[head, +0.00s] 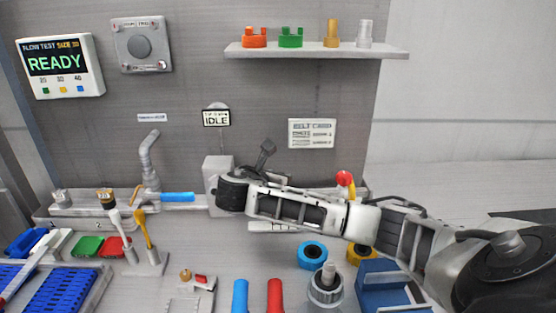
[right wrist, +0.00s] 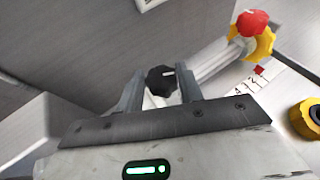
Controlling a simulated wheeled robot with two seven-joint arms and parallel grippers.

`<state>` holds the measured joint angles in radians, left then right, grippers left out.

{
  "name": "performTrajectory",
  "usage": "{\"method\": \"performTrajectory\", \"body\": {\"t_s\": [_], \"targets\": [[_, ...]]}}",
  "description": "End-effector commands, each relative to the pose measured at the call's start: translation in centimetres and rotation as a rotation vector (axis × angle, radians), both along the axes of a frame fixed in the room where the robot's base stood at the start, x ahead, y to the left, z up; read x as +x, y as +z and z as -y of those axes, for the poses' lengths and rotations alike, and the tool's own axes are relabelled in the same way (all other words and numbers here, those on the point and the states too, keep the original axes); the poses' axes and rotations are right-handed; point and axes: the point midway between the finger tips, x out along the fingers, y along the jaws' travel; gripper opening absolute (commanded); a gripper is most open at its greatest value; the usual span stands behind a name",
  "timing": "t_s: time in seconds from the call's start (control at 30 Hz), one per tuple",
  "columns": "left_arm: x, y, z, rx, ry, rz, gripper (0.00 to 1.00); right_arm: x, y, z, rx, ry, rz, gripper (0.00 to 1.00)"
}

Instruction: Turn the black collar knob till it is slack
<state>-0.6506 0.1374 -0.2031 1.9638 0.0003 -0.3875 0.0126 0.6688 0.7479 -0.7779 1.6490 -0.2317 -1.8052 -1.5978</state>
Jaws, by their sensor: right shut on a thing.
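The black collar knob (right wrist: 160,80) shows in the right wrist view, with a pale mark on its rim. My right gripper (right wrist: 161,88) has one finger on each side of it and is shut on it. In the head view my right arm (head: 300,208) reaches in from the right to a grey block (head: 218,165) on the bench's back ledge. The arm hides the knob and the fingertips there. My left gripper is not in view.
A blue tube (head: 178,197) runs to the block from the left. A dark lever (head: 265,153) rises just behind my arm. A red knob on a yellow collar (right wrist: 252,28) is beyond the gripper. Blue and red handles (head: 274,296) lie in front.

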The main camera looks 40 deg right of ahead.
Motion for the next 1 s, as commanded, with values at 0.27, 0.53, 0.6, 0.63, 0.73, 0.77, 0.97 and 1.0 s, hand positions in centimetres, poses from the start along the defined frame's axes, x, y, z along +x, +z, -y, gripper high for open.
{"method": "performTrajectory", "body": {"t_s": [0.27,0.53,0.6,0.63,0.73,0.77,0.97,1.0], "targets": [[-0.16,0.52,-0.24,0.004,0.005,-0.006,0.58,0.32,-0.09,-0.17,0.002,-0.187,-0.001,0.14],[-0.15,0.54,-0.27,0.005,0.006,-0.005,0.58,0.43,-0.16,-0.14,0.002,-0.279,0.0,0.14],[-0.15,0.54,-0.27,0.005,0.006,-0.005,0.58,0.41,-0.17,-0.11,0.001,-0.291,-0.001,0.14],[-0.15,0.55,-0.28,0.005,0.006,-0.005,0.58,0.41,-0.17,-0.09,0.001,-0.295,-0.001,0.14],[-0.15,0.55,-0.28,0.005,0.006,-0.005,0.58,0.41,-0.19,-0.08,0.001,-0.301,-0.002,0.14],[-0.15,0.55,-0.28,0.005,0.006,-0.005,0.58,0.41,-0.19,-0.08,0.001,-0.302,-0.001,0.14],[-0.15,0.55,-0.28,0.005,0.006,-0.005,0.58,0.4,-0.2,-0.07,0.002,-0.302,-0.001,0.14],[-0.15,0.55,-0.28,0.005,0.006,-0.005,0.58,0.4,-0.2,-0.07,0.002,-0.302,-0.001,0.14]]}}
